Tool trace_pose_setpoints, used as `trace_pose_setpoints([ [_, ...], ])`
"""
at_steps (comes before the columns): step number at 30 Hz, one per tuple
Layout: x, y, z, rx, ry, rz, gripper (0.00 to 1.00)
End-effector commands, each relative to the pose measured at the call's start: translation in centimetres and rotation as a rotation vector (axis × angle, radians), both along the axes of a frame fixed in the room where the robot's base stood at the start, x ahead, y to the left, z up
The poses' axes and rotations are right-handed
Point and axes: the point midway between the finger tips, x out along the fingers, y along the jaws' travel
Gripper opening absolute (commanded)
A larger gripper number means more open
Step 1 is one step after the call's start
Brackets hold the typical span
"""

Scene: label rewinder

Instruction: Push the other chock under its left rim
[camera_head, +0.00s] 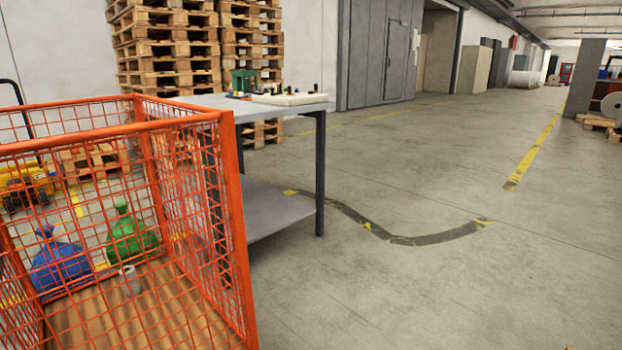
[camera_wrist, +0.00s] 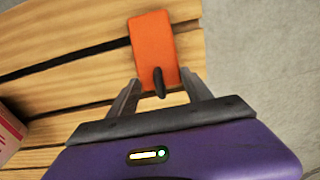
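In the wrist view an orange chock (camera_wrist: 153,45) lies over pale wooden boards, seen from above. A dark upright loop or stub (camera_wrist: 158,82) stands at its near end. My gripper (camera_wrist: 162,80) has its two grey fingers spread, with the stub in the gap between them and clear of both. The fingertips come close to the chock's near corners; I cannot tell whether they touch it. The gripper's purple body fills the bottom of the view. The head view shows neither my gripper nor the chock. I cannot make out a left rim.
The wooden boards (camera_wrist: 55,60) have dark gaps, with grey floor at the right. A reddish box (camera_wrist: 9,132) is at the left edge. The head view shows an orange mesh cage (camera_head: 232,190) holding bags, a grey table (camera_head: 275,213), stacked pallets (camera_head: 165,50) and open floor at the right.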

Motion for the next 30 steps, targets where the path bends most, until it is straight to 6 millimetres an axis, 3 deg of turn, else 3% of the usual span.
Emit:
trace_pose_setpoints([
  [3, 0.0, 0.0, 0.0, 0.000, 0.000, 0.000, 0.17],
  [16, 0.0, 0.0, 0.3, -0.001, -0.001, 0.000, 0.17],
  [30, 0.0, 0.0, 2.5, -0.001, -0.001, 0.000, 0.17],
])
